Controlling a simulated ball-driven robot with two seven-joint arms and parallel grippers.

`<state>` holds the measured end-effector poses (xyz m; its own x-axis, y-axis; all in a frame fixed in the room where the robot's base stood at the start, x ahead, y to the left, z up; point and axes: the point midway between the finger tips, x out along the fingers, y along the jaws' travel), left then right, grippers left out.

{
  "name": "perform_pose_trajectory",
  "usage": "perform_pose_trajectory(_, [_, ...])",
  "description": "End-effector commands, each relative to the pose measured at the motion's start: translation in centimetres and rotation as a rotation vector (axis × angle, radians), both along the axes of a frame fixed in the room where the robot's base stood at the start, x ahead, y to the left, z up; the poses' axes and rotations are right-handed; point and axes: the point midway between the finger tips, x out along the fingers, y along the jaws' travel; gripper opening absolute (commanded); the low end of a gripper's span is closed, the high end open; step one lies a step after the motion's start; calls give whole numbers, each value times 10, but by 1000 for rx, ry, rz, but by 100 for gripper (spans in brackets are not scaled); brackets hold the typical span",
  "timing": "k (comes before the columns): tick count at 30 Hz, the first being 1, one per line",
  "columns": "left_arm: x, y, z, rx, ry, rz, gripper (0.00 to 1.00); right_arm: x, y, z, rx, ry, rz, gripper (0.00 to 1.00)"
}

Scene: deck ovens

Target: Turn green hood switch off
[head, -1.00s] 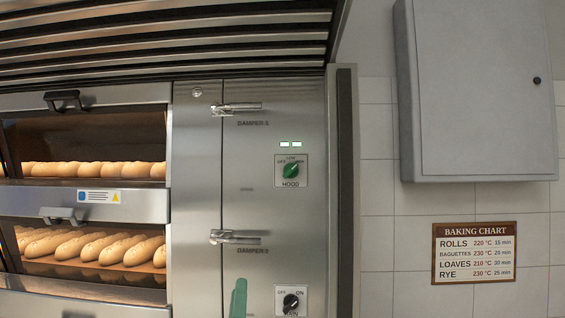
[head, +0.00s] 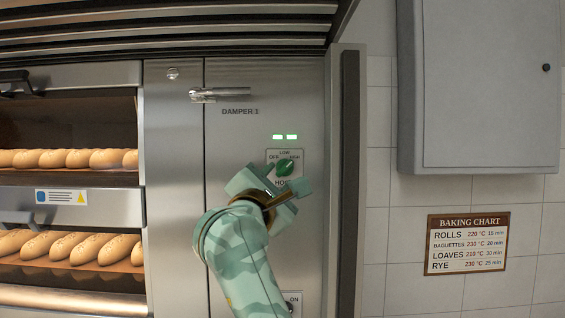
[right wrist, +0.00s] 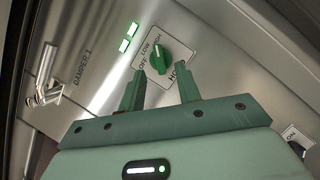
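The green hood switch (head: 285,167) is a round knob on a white plate marked OFF, LOW and HIGH, on the steel panel. Its pointer is turned toward HIGH, on the right. Two green lamps (head: 285,137) are lit above it. My right gripper (head: 278,180) is just below the knob in the head view and hides part of the HOOD label. In the right wrist view the knob (right wrist: 161,58) lies beyond the two fingertips (right wrist: 160,82), which are spread with nothing between them. My left gripper is not in view.
The Damper 1 handle (head: 217,95) sticks out at the upper left of the panel. A lower switch plate (head: 295,299) is mostly behind my arm. A grey wall cabinet (head: 480,90) and baking chart (head: 467,244) are to the right. Bread ovens are at left.

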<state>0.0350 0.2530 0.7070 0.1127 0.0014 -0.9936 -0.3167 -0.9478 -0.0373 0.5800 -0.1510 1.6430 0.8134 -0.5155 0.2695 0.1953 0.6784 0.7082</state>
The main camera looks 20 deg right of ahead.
Motion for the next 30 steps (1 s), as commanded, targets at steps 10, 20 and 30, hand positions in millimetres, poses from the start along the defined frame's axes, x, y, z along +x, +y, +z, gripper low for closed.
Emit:
perform_pose_trajectory(10, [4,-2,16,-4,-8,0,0,35,-23,12,-2,0,-1,34])
perform_pose_trajectory(20, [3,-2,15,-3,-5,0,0,37,-23,11,0,1,-1,20])
perform_pose_trajectory(30, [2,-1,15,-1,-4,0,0,37,-23,11,-8,5,-1,0])
